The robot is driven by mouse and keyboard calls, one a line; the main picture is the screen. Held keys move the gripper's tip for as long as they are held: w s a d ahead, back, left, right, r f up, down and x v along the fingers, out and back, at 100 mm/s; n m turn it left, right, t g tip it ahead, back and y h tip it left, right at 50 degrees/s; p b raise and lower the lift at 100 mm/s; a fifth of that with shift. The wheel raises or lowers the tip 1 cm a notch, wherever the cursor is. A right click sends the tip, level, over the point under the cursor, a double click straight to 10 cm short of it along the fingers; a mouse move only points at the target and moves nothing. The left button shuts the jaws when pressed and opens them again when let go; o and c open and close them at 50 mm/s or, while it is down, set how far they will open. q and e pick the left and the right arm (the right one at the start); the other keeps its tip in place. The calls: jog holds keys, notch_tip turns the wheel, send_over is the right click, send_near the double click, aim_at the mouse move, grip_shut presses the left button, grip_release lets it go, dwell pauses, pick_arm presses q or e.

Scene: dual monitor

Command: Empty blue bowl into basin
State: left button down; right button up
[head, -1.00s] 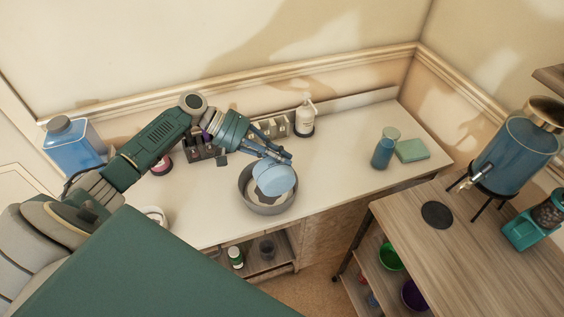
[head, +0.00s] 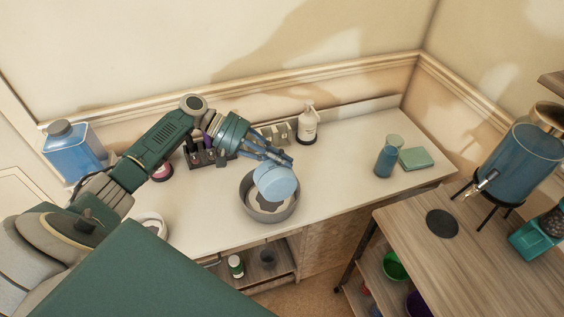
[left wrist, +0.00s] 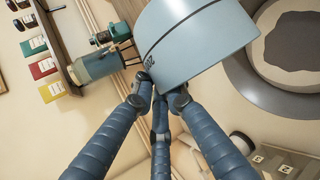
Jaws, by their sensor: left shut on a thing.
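The light blue bowl (head: 275,182) is tilted on its side over the grey basin (head: 250,208), its outside facing the head camera. My left gripper (head: 280,160) is shut on the bowl's rim. In the left wrist view the bowl (left wrist: 195,40) shows large between the fingers (left wrist: 155,85), and the basin's rim (left wrist: 285,100) is at the upper right. A dark grey irregular patch (left wrist: 290,45) lies on the basin's pale inner floor. The bowl's inside is hidden. My right gripper is in neither view.
The basin stands on a white counter (head: 335,160). Behind it are a dark organizer (head: 207,158) and a pump bottle (head: 307,125). A blue bottle (head: 385,160) and a green box (head: 413,158) stand to the right. A wooden cart (head: 405,225) holds a blue dispenser (head: 515,160).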

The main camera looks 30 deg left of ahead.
pick_arm(q)
jog(key=shift+w+a+n+g+h+b, duration=0.3)
jog(key=shift+w+a+n+h+b, duration=0.25)
jog(key=shift+b, duration=1.15)
jog(key=a+h+b, duration=0.1)
jog(key=b, duration=0.2)
jog(key=w+a+n+h+b, duration=0.1)
jog(key=b, duration=0.3)
jog(key=shift+w+f+n+g, duration=0.25)
jog(key=shift+f+g, duration=0.05)
jog(key=shift+f, duration=0.1)
